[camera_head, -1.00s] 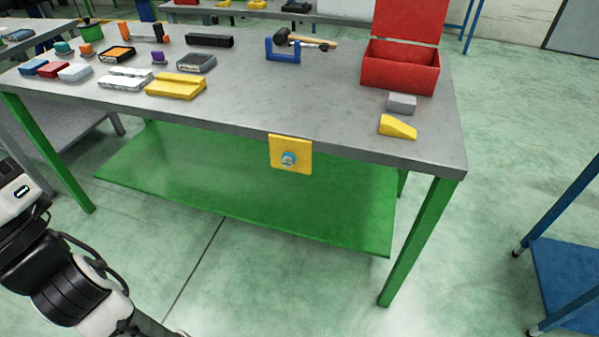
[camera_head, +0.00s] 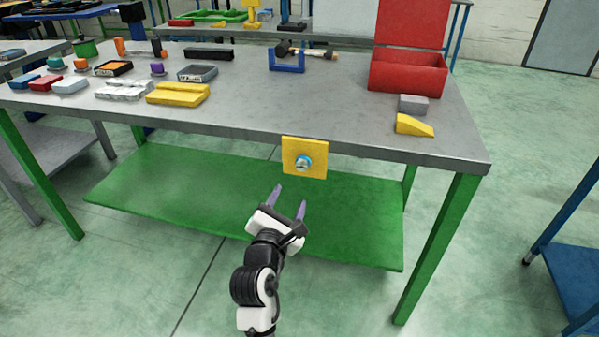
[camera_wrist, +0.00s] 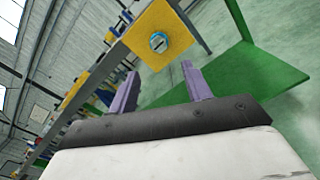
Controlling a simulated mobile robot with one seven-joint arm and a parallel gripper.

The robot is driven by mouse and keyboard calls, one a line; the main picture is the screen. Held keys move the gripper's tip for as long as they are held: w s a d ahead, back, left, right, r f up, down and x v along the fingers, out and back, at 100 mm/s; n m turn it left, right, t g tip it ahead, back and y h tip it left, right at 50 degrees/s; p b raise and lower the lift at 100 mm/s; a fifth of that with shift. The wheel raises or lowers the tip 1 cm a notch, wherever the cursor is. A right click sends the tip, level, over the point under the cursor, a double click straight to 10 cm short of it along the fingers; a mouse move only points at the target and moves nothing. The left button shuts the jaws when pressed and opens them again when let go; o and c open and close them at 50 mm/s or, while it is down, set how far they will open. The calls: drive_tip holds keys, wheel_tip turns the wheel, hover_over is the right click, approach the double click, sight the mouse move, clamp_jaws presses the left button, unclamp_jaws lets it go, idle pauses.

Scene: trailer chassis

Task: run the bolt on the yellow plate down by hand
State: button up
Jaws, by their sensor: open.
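The yellow plate (camera_head: 290,168) hangs upright on the front edge of the grey workbench. The bolt (camera_head: 303,162), a silver head with a blue ring around it, sticks out of the plate's face. In the wrist view the bolt (camera_wrist: 158,42) shows ahead of the fingers, on the yellow plate (camera_wrist: 147,57). My gripper (camera_head: 290,200) is in front of the bench, below and a little left of the plate. Its two purple fingers are apart with nothing between them, clear of the bolt. How far the bolt is threaded in cannot be told.
The grey workbench (camera_head: 380,138) has a green lower shelf (camera_head: 180,190) under the plate. On its top are a yellow wedge (camera_head: 414,125), a red open toolbox (camera_head: 405,75), a hammer in a blue holder (camera_head: 287,62) and several blocks. Space before the plate is free.

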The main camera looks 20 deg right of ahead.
sight(302, 167)
drive_tip(key=x, duration=1.1)
drive_tip(key=shift+w+d+p, duration=0.1)
drive_tip(key=shift+w+p, duration=0.1)
drive_tip(key=shift+p, duration=0.2)
drive_tip(key=shift+c, duration=0.3)
drive_tip(key=c, duration=0.9)
